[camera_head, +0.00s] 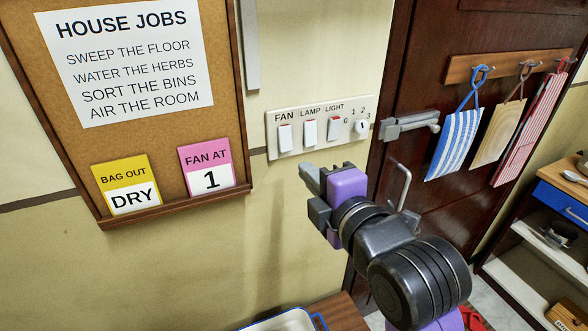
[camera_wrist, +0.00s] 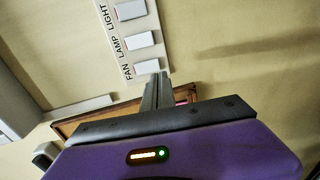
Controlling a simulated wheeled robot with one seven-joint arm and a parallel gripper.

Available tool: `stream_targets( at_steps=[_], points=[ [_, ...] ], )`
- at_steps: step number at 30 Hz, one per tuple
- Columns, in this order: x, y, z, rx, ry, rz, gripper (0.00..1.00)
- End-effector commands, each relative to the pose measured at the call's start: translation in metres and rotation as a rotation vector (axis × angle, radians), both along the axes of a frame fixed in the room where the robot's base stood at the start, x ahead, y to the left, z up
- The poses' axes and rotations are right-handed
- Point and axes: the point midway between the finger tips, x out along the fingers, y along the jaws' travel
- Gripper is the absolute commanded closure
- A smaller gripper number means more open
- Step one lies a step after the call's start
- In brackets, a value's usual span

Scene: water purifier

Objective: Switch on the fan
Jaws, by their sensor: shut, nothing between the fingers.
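The white switch panel (camera_head: 320,127) is on the wall, with rocker switches labelled FAN, LAMP and LIGHT and a dial (camera_head: 361,127) marked with numbers at its right. My gripper (camera_head: 309,178) is shut and empty, just below the panel in the head view. In the wrist view its fingertips (camera_wrist: 157,80) overlap the edge of the fan switch (camera_wrist: 147,67). I cannot tell whether they touch it.
A corkboard (camera_head: 225,90) at left holds a job list, a yellow "BAG OUT DRY" card (camera_head: 127,184) and a pink "FAN AT 1" card (camera_head: 208,168). A dark door with a handle (camera_head: 410,125) is at right. A tray (camera_head: 282,322) stands below.

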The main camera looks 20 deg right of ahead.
Motion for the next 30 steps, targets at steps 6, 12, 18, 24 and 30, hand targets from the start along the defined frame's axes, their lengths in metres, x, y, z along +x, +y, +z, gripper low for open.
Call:
stream_targets(
  at_steps=[6, 12, 18, 24, 30],
  points=[
    [0.042, 0.0, -0.003, -0.001, 0.002, 0.0, 1.0],
    [0.064, 0.0, -0.007, -0.001, 0.0, 0.0, 1.0],
    [0.072, 0.0, -0.01, 0.0, -0.001, 0.0, 1.0],
    [0.072, 0.0, -0.01, 0.0, -0.001, 0.0, 1.0],
    [0.073, 0.0, -0.014, -0.001, -0.013, 0.0, 1.0]
  ],
)
